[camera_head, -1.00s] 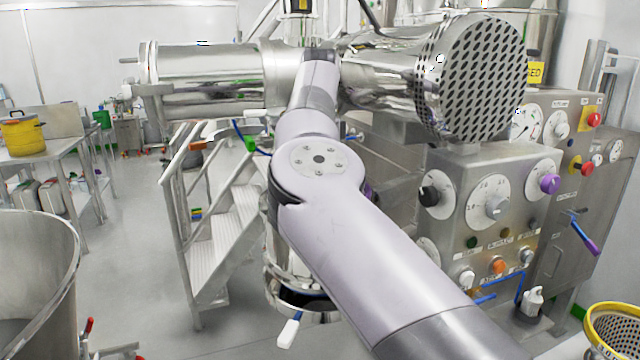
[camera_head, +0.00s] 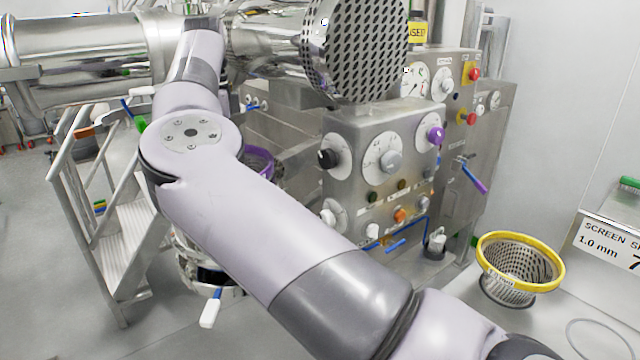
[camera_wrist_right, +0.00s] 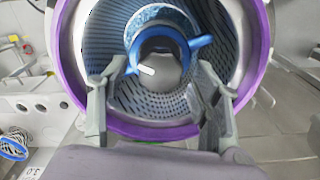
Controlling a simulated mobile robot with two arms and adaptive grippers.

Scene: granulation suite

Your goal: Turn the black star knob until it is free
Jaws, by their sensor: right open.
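I cannot make out a black star knob for certain in either view. In the right wrist view, a purple-rimmed round opening (camera_wrist_right: 252,75) fills the picture, with a perforated screen inside. A blue ring with two handles (camera_wrist_right: 196,44) sits at its centre, around a dark grey middle part. My right gripper (camera_wrist_right: 156,78) is open, its fingers apart in front of the opening, with nothing between them that I can see gripped. In the head view my right arm hides this gripper, and a purple rim (camera_head: 260,163) shows just behind the arm. My left gripper is not in view.
Steel stairs (camera_head: 122,235) are at left. A yellow-rimmed basket (camera_head: 520,262) and a screen-size sign (camera_head: 610,245) are at right. Floor at lower left is clear.

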